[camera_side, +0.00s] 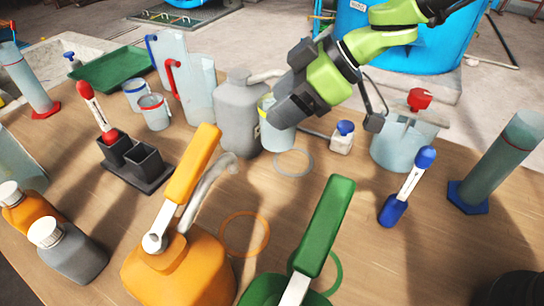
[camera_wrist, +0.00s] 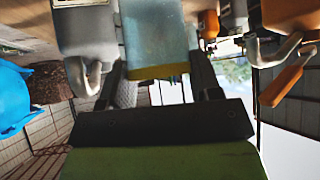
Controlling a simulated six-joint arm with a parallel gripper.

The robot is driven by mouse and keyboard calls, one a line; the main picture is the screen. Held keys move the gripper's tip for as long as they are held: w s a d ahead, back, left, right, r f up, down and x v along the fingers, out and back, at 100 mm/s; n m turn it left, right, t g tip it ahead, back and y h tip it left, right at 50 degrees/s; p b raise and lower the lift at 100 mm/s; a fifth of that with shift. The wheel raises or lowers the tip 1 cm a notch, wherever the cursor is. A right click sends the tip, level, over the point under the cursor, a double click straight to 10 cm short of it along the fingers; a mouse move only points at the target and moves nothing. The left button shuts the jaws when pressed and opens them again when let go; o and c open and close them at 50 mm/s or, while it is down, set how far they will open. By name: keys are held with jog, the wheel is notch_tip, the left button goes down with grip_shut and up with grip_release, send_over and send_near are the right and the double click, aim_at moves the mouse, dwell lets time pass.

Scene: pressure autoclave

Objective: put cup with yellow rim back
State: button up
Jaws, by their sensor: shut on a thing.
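The cup with yellow rim (camera_side: 277,132) is pale and translucent. It looks roughly upright between the grey jug and the small blue-capped bottle. My gripper (camera_side: 272,112) is shut on it near its top. I cannot tell whether its base touches the table. In the wrist view the cup (camera_wrist: 154,35) stands between my fingers (camera_wrist: 160,88), its yellow rim towards me. The blue-rimmed cup (camera_side: 137,96) and the red-rimmed cup (camera_side: 155,115) stand to the left, behind the dark holder.
The grey jug (camera_side: 236,105) stands close to the cup's left. The small bottle (camera_side: 342,139) and a clear red-topped vessel (camera_side: 400,150) stand to the right. A pale ring (camera_side: 294,162) lies on the table (camera_side: 330,165) just in front. Orange and green containers fill the foreground.

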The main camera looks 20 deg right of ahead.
notch_tip(320, 180, down, 11)
jog(key=shift+f, duration=0.2)
dwell(0.3)
jog(key=shift+f, duration=0.15)
jog(key=o, duration=1)
jog(key=shift+d+r, duration=0.1)
jog(key=shift+r, duration=0.15)
jog(key=v, duration=1.1)
jog(key=shift+d+r, duration=0.25)
jog(key=shift+r, duration=0.05)
